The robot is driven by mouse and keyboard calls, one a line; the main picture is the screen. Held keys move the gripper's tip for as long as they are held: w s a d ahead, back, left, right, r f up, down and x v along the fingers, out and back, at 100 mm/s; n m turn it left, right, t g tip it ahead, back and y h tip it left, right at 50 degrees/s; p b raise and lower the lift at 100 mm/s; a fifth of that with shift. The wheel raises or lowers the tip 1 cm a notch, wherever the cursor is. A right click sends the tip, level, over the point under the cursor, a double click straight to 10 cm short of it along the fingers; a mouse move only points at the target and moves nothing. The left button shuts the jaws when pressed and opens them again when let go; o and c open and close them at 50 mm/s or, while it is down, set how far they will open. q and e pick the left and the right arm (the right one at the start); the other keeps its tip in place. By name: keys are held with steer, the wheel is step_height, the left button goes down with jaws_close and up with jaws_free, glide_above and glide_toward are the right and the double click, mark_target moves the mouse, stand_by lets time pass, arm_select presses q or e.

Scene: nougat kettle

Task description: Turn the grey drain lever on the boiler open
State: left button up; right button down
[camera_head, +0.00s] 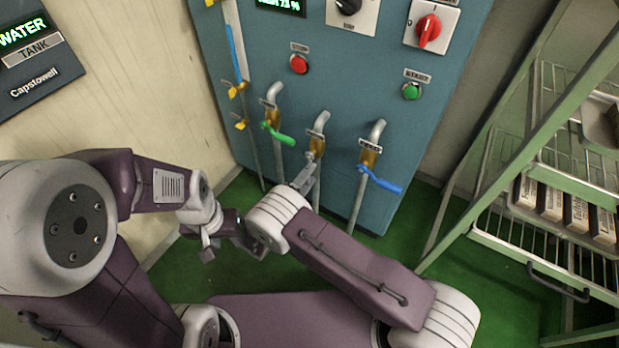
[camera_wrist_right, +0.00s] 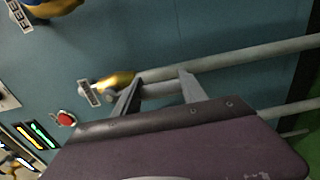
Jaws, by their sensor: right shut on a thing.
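The teal boiler (camera_head: 345,95) carries a row of brass valves on pipes. The grey drain lever (camera_head: 309,160) is at the middle valve, between the green lever (camera_head: 280,134) and the blue lever (camera_head: 382,181). In the right wrist view the two fingers of my right gripper (camera_wrist_right: 160,79) are at the grey lever (camera_wrist_right: 156,90), just beside its brass valve (camera_wrist_right: 116,82), and are shut on it. In the head view my right forearm hides most of that hand. My left gripper (camera_head: 256,243) is low and left of the valves; its jaw opening is unclear.
A red button (camera_head: 299,64) and a green button (camera_head: 411,91) sit above the valves. A red rotary switch (camera_head: 429,30) is at the upper right. A metal rack (camera_head: 505,140) with shelves stands at the right. Green floor (camera_head: 420,215) shows below.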

stand_by(0.3)
steer(key=c, duration=0.6)
jaws_free()
steer(key=shift+c, duration=0.2)
